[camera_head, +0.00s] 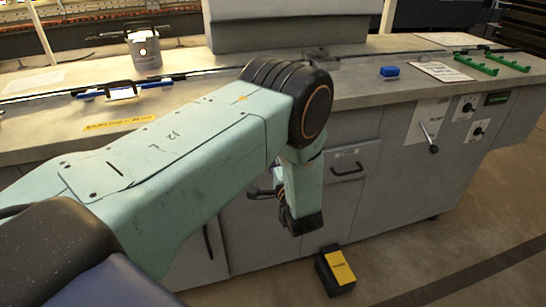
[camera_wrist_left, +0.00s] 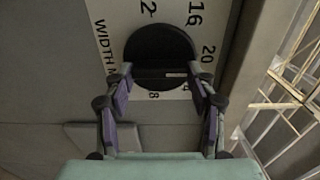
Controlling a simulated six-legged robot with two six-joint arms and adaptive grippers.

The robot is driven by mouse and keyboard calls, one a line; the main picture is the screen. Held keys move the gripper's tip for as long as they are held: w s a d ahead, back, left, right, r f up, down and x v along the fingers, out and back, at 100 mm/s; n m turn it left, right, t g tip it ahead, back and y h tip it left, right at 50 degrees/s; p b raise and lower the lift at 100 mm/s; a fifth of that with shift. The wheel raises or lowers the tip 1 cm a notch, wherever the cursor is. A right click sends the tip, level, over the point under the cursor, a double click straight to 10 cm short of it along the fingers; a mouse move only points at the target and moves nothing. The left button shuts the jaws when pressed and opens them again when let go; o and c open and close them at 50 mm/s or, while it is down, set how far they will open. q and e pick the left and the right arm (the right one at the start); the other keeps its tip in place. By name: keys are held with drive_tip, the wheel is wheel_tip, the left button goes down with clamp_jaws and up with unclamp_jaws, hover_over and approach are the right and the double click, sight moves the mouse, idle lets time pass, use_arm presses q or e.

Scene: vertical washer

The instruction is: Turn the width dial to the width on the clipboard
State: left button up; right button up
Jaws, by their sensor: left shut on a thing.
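The width dial (camera_wrist_left: 160,45) is a round black knob on a white plate (camera_wrist_left: 108,22) lettered "WIDTH M...". In the left wrist view 16 and 20 are readable around it; the other numbers are partly covered. A bar crosses the dial, with a small pale mark toward its right end; the setting cannot be read surely. My left gripper (camera_wrist_left: 160,88) is shut on the dial, one purple-padded finger on each side. In the head view the gripper and this dial are hidden behind my arm. A flat white sheet (camera_head: 441,72) on the bench may be the clipboard; its text is too small to read.
A panel at right has small black knobs (camera_head: 467,106) and a lever (camera_head: 429,138). Drawer handles (camera_head: 347,170) stick out of the grey cabinet front. A black-and-yellow box (camera_head: 337,270) stands on the floor. Green brackets (camera_head: 492,63) and a blue block (camera_head: 389,72) lie on the bench.

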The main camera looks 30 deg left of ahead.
idle(0.3)
use_arm(q)
drive_tip(key=o, duration=1.2)
drive_tip(key=shift+c, duration=0.2)
drive_tip(key=v, duration=0.7)
drive_tip(key=shift+s+d, duration=0.15)
drive_tip(key=shift+s, duration=0.05)
drive_tip(key=x, duration=0.7)
drive_tip(key=shift+w+a, duration=0.2)
drive_tip(key=shift+w, duration=0.05)
